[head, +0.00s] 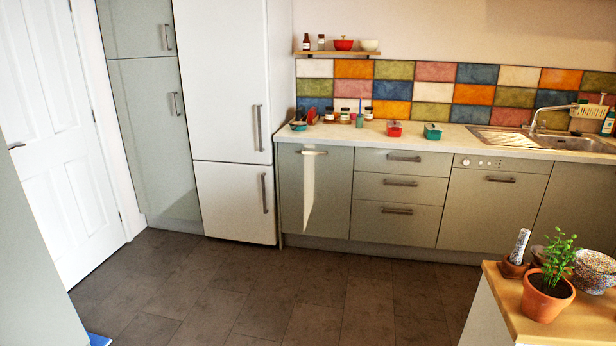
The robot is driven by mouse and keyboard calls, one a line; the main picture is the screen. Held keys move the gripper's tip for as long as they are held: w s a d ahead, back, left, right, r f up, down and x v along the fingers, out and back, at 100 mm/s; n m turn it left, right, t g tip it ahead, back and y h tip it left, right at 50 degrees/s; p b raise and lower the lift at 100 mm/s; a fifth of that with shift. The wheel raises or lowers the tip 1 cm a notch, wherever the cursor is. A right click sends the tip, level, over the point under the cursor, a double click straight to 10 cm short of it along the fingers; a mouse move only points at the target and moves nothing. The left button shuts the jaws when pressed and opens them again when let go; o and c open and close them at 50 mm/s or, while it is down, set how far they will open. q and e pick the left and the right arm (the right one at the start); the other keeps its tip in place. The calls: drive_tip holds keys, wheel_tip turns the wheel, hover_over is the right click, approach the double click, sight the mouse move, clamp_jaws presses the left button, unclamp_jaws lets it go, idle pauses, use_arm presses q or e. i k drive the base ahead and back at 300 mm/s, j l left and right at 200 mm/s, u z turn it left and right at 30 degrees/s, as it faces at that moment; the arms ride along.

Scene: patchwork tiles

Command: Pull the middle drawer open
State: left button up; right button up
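A stack of three grey-green drawers sits under the counter, right of the middle of the head view. The middle drawer (375,189) is shut flush, with a dark horizontal bar handle (400,183). The top drawer (379,162) and the bottom drawer (374,222) are shut too, each with a similar handle. Neither of my grippers shows in this view.
The dark tiled floor (290,290) is clear in front of the drawers. A wooden-topped counter (590,322) with a potted plant (546,293) stands at the front right. A white fridge (224,80) stands left of the cabinets, and a dishwasher (489,212) right of the drawers.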

sight(387, 187)
drive_tip(key=i+z, duration=0.15)
drive_tip(key=i, duration=0.45)
drive_tip(key=i+j+z, duration=0.1)
drive_tip(key=i, duration=0.5)
drive_tip(key=i+j+z, duration=0.15)
drive_tip(key=i, duration=0.45)
drive_tip(key=i+j+z, duration=0.15)
drive_tip(key=i, duration=0.45)
